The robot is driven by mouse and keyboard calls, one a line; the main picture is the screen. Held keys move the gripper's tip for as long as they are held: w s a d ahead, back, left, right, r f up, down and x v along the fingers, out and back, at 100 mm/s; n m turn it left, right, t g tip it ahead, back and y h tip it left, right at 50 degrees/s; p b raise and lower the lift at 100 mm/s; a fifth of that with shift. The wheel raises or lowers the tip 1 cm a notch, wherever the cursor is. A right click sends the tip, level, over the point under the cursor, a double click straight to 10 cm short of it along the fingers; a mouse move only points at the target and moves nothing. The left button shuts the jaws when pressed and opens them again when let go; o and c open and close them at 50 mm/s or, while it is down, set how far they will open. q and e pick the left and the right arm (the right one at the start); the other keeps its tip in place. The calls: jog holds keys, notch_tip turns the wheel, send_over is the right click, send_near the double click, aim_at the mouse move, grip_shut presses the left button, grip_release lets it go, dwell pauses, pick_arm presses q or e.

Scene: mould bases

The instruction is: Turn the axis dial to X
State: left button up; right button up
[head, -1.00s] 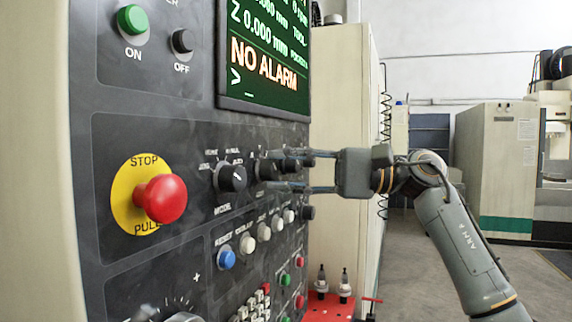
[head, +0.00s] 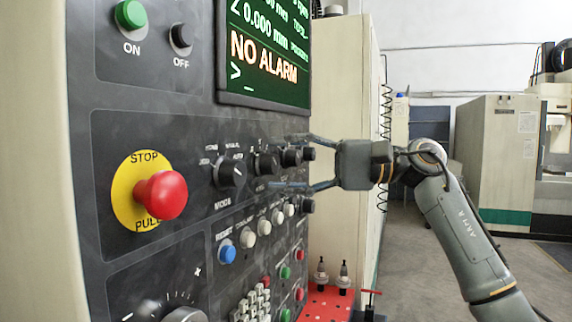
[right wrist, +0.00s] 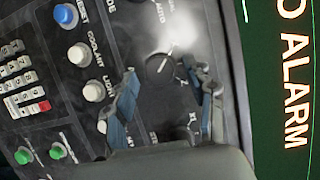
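A row of black dials runs along the control panel in the head view: the mode dial (head: 229,174) and, to its right, a second dial (head: 265,163), a third dial (head: 291,157) and a fourth. My right gripper (head: 290,163) is open in front of this row, fingers spread above and below it. In the right wrist view a black dial (right wrist: 163,68) with a white pointer line sits between the open fingertips, with gaps on both sides. Glare and blur hide its labels, so I cannot tell for sure that it is the axis dial or its setting. My left gripper is out of view.
The red stop button (head: 161,195) stands out from the panel at left. Push buttons, including a blue reset button (head: 227,254), lie below the dials. The screen (head: 265,60) reads NO ALARM. A red tray (head: 325,300) with tool holders stands beyond the panel.

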jog(key=d, duration=1.2)
